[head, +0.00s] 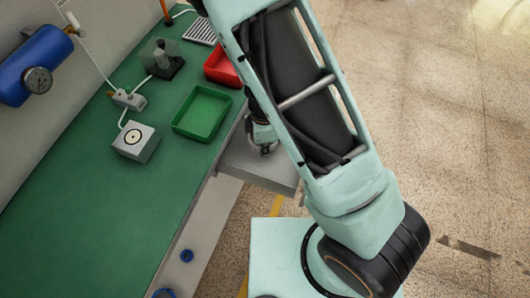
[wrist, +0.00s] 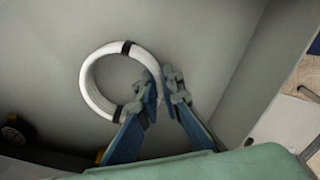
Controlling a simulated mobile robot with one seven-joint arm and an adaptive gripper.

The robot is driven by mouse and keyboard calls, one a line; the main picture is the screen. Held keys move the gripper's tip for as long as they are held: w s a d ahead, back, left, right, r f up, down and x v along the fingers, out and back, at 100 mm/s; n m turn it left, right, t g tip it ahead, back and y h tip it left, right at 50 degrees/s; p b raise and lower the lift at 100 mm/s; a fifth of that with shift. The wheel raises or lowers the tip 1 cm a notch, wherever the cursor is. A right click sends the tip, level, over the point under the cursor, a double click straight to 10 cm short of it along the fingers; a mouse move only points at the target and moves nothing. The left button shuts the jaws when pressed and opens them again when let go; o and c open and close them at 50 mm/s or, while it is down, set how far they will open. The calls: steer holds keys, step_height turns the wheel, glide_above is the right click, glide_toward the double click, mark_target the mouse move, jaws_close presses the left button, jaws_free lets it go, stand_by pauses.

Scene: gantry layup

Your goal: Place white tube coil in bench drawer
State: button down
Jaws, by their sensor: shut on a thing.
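The white tube coil (wrist: 90,88), a ring with black bands, shows in the wrist view. My gripper (wrist: 165,85) is shut on the coil's right side, with a blue finger on each side of the tube. The coil is over the grey floor of the open bench drawer (wrist: 215,50); I cannot tell whether it touches it. In the head view the pulled-out drawer (head: 262,180) juts from the bench, and my gripper (head: 266,148) is at it, partly hidden by my arm. The coil is not visible there.
The green bench top (head: 75,205) carries a green tray (head: 202,113), a red tray (head: 222,66) and a small white box (head: 136,142). A blue tank (head: 35,62) is on the wall at left. In the wrist view, dark round items (wrist: 15,130) lie at lower left.

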steer(key=shift+w+f, duration=0.1)
steer(key=shift+f, duration=0.3)
steer(key=c, duration=2.1)
jaws_free()
step_height(320, 180, up, 12)
steer(key=p, duration=0.6)
steer(key=shift+r, duration=0.1)
